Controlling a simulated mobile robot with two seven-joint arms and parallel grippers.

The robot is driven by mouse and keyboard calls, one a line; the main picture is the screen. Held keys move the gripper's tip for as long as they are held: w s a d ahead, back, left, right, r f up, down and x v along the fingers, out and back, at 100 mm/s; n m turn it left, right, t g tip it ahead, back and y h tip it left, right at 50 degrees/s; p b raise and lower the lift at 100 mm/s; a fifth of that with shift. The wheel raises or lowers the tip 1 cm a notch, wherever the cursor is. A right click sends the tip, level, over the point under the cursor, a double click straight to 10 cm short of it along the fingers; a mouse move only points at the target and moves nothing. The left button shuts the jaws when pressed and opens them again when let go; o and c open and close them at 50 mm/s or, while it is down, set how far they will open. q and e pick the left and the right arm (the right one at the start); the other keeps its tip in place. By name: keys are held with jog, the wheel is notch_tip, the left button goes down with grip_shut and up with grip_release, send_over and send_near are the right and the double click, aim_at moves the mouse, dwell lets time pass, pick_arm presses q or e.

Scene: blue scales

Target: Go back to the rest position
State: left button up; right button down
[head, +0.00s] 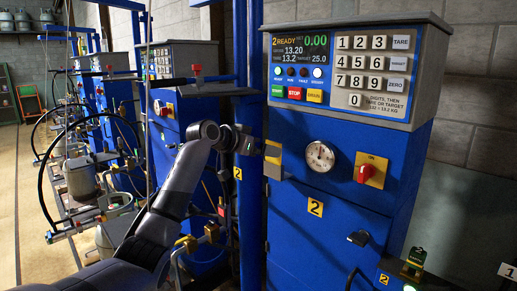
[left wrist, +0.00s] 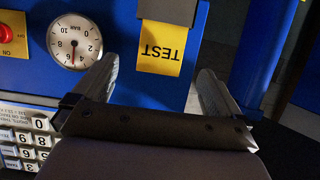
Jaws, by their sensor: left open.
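My left arm reaches in from the lower left of the head view. Its gripper (head: 256,146) is at the left edge of the blue scale cabinet (head: 330,230), level with the gauge. In the left wrist view the two fingers of the gripper (left wrist: 158,72) stand apart with nothing held between them. A yellow TEST label (left wrist: 163,48) on a grey piece shows beyond and between the fingers, upside down. I cannot tell the gap from fingers to label. My right gripper is not in view.
The cabinet has a pressure gauge (head: 320,156), a red knob (head: 367,173) on a yellow plate, and a keypad panel (head: 374,70). A blue post (head: 249,215) stands close by my wrist. More blue scales (head: 180,110) with hoses and cylinders line the left. Floor (head: 25,200) is open at far left.

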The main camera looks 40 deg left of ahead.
pick_arm(q)
jog(key=shift+w, duration=0.1)
dwell(0.3)
jog(key=s+d+f+g, duration=0.1)
jog(key=s+d+f, duration=0.3)
jog(key=f, duration=0.6)
jog(key=s+d+f+m+g, duration=0.15)
jog(key=d+f, duration=0.35)
jog(key=f, duration=0.6)
jog(key=s+d+f, duration=0.4)
jog(key=d+f, duration=0.1)
jog(key=f, duration=0.5)
jog(key=s+d+f, duration=0.3)
jog(key=s+d, duration=0.2)
jog(key=s, duration=0.3)
jog(key=s+d+f, duration=0.4)
jog(key=s+d, duration=0.1)
jog(key=s, duration=0.3)
jog(key=s+d+f+h, duration=0.1)
jog(key=s+d+f, duration=0.2)
jog(key=s+d, duration=0.2)
jog(key=s, duration=0.3)
jog(key=shift+s+f, duration=0.2)
jog(key=shift+g, duration=0.25)
